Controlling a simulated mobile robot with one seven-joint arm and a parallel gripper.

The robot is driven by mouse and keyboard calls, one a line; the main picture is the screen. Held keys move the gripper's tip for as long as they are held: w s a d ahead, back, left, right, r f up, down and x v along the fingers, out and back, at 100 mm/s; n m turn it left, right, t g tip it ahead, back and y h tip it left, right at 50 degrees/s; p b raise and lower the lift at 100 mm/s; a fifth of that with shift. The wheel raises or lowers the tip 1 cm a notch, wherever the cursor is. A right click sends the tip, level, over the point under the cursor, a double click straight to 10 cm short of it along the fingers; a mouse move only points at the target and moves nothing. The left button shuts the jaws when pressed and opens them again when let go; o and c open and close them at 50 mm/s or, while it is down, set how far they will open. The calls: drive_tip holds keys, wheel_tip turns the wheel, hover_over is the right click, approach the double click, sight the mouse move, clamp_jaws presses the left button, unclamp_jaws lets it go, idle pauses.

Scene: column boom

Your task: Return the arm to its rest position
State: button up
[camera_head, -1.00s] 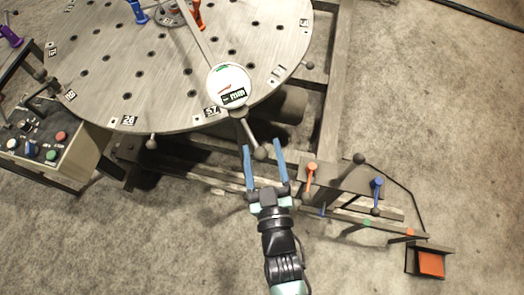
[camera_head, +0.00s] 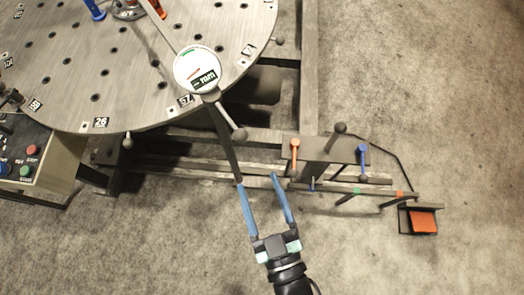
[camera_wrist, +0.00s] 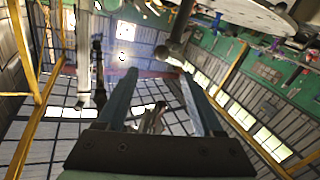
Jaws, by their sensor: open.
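My gripper (camera_head: 258,182) is in the lower middle of the head view, with its two blue fingers spread apart and nothing between them. Its fingertips appear just in front of the grey frame rails below the round table; the depth gap is hard to judge. In the wrist view my gripper (camera_wrist: 158,78) also shows open and empty. A ball-ended lever (camera_head: 238,133) stands out from the round table's rim above the fingertips. In the wrist view a dark ball-ended rod (camera_wrist: 176,42) shows close beyond the right finger.
The round perforated table (camera_head: 110,70) fills the upper left, with a white dial (camera_head: 196,66) at its rim. A bracket with an orange lever (camera_head: 295,152) and a blue lever (camera_head: 363,154) is at right. A red pedal (camera_head: 422,221) lies lower right. A button panel (camera_head: 28,160) is at left. Floor is clear below.

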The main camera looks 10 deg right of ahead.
drive_tip(key=shift+s, duration=0.35)
drive_tip(key=shift+w+r, duration=0.1)
idle(0.3)
drive_tip(key=w+a+r+m+t+p, duration=0.1)
drive_tip(key=w+a+r+t, duration=0.3)
drive_tip(key=w+r, duration=1)
drive_tip(key=w+a+r+m, duration=0.1)
drive_tip(key=w+r, duration=0.2)
drive_tip(key=r, duration=0.5)
drive_tip(key=w+a+r, duration=0.1)
drive_tip(key=w+r, duration=0.1)
drive_tip(key=r, duration=0.6)
drive_tip(key=s+d+r+t+p, duration=0.1)
drive_tip(key=s+r+t, duration=0.1)
drive_tip(key=r, duration=1.3)
drive_tip(key=s+d+r+m+t+h+p, duration=0.1)
drive_tip(key=s+r+t, duration=0.2)
drive_tip(key=r, duration=1.3)
drive_tip(key=shift+s+d+h, duration=0.3)
drive_tip(key=shift+s+d, duration=0.1)
drive_tip(key=shift+s, duration=0.3)
